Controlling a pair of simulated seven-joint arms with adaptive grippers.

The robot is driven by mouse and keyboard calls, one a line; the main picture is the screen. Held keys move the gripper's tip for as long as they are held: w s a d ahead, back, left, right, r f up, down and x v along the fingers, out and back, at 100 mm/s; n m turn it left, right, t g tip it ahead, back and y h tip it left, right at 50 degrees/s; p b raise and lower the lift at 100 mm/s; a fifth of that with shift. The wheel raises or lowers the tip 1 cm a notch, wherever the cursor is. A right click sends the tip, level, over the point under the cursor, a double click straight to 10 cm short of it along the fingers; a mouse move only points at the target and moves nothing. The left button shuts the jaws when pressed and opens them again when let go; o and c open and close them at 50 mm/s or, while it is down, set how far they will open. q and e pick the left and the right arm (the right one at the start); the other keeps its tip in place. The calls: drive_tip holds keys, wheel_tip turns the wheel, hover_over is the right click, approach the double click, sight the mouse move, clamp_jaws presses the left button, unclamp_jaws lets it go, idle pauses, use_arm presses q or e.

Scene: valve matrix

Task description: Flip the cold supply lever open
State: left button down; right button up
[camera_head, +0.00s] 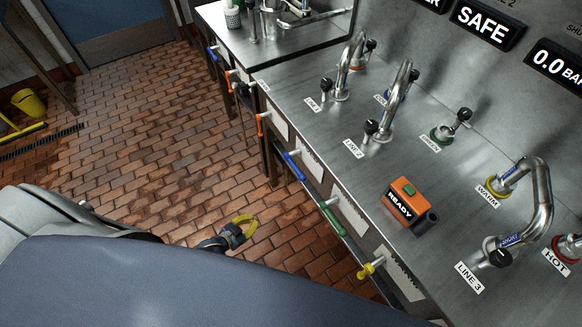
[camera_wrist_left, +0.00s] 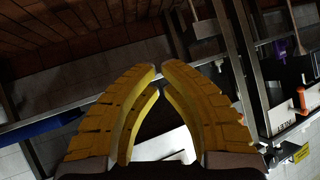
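My left gripper (camera_head: 252,224) has curved yellow fingers and hangs over the brick floor, left of the steel counter's front edge and apart from it. In the left wrist view its fingers (camera_wrist_left: 159,72) stand with a narrow gap between the tips and nothing held. A blue lever handle (camera_head: 292,166) is on the counter's front edge, and another blue handle (camera_head: 212,53) is farther back. I cannot read which handle is the cold supply lever. A blue-collared port with a partly hidden label (camera_head: 381,98) sits behind the line 2 pipe. My right gripper is not in view.
The steel counter (camera_head: 300,88) carries bent pipes (camera_head: 541,205) and an orange READY box (camera_head: 407,203). Orange (camera_head: 261,123), green (camera_head: 332,218) and yellow (camera_head: 368,269) handles stick out from its front edge.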

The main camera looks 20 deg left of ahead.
use_arm(q)
drive_tip(key=w+d+r+m+t+h, duration=0.1)
drive_tip(key=w+d+r+t+h, duration=0.15)
drive_tip(key=r, duration=0.55)
drive_tip(key=w+d+r+t+h, duration=0.2)
drive_tip(key=w+r+h, duration=0.15)
drive_tip(key=r, duration=0.45)
drive_tip(key=s+d+r+t+h, duration=0.2)
drive_tip(key=r+h, duration=0.4)
drive_tip(key=r, duration=0.9)
drive_tip(key=shift+d+m+t, duration=0.3)
drive_tip(key=shift+d+t, duration=0.25)
drive_tip(key=shift+d, duration=0.05)
drive_tip(key=shift+w, duration=0.1)
wheel_tip(320, 180, up, 5)
hover_over(296, 169)
drive_tip(key=s+a, duration=0.2)
drive_tip(key=shift+w+d+f, duration=0.1)
drive_tip(key=shift+d+f, duration=0.15)
drive_tip(key=shift+f, duration=0.75)
drive_tip(key=shift+w+d+f, duration=0.1)
drive_tip(key=shift+d+f, duration=0.1)
drive_tip(key=shift+f, duration=0.75)
